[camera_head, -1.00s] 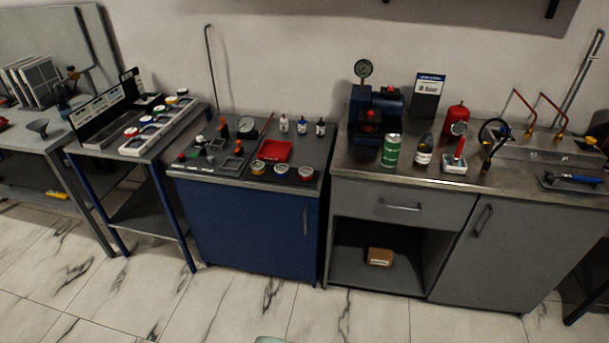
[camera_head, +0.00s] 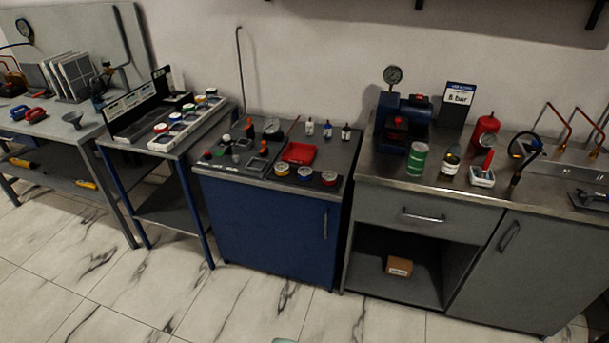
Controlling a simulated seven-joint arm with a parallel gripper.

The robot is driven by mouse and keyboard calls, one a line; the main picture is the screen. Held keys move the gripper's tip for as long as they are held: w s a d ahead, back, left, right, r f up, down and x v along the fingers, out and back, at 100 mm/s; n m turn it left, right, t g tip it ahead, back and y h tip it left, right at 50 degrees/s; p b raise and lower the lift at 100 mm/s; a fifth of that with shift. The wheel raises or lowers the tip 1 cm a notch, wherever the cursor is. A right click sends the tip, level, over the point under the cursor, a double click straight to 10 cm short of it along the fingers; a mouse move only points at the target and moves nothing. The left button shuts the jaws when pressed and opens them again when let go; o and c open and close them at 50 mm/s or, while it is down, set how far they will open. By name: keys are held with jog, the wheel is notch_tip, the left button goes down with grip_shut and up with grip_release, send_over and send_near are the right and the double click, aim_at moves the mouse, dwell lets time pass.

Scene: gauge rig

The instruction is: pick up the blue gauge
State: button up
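A small round gauge with a blue rim (camera_head: 305,173) and a pale face sits at the front edge of the blue cabinet's top. It stands between a yellow-rimmed gauge (camera_head: 282,169) on its left and a red-rimmed gauge (camera_head: 329,178) on its right. My gripper is not in view.
A red tray (camera_head: 299,152) lies behind the row of gauges, with several small bottles (camera_head: 327,130) further back. A green can (camera_head: 417,160) and a pump (camera_head: 402,122) stand on the right counter.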

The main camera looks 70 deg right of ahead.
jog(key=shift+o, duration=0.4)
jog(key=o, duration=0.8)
